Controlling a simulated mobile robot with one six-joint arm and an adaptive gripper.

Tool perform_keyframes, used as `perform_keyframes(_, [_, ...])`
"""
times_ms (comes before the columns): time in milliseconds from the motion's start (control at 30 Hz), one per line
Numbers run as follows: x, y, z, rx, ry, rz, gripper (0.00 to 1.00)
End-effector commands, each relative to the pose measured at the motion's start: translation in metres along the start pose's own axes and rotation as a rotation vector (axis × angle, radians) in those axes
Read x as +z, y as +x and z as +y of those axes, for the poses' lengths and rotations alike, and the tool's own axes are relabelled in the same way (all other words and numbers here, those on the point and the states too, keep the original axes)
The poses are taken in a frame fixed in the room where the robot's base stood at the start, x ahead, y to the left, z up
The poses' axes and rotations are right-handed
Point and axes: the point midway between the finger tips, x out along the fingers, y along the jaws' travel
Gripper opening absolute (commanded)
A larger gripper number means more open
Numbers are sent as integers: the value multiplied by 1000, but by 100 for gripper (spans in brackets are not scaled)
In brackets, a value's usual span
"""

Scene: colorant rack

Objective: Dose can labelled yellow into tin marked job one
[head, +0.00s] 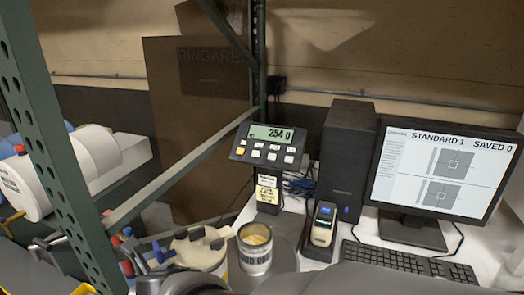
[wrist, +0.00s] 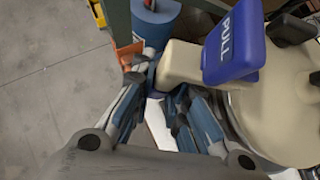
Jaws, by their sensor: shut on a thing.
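A pale can with a cream lid (head: 200,250) stands at the bottom centre-left in the head view; its label cannot be read. In the wrist view the lid (wrist: 275,115) fills the right side, with a cream arm (wrist: 190,62) and a blue tab (wrist: 232,45) reading PULL. My gripper (wrist: 160,105) is shut at the outer end of this cream arm; the exact contact is partly hidden. An open tin (head: 256,256) with yellow contents stands right of the can, on the scale plate. Its marking is unreadable. The scale display (head: 270,133) appears to read 254 g.
A green rack post (head: 55,150) and a slanting rail (head: 180,165) stand at the left. A handheld device in a dock (head: 323,225), a black tower (head: 345,150), a monitor (head: 440,170) reading SAVED 0 and a keyboard (head: 405,265) crowd the right.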

Motion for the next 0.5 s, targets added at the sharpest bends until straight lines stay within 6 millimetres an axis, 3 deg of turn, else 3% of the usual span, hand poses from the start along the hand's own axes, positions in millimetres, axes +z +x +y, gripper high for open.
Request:
perform_keyframes(200, [4, -2, 2, -20, -25, -6, 0])
perform_keyframes(500, [25, -24, 3, -21, -25, -6, 0])
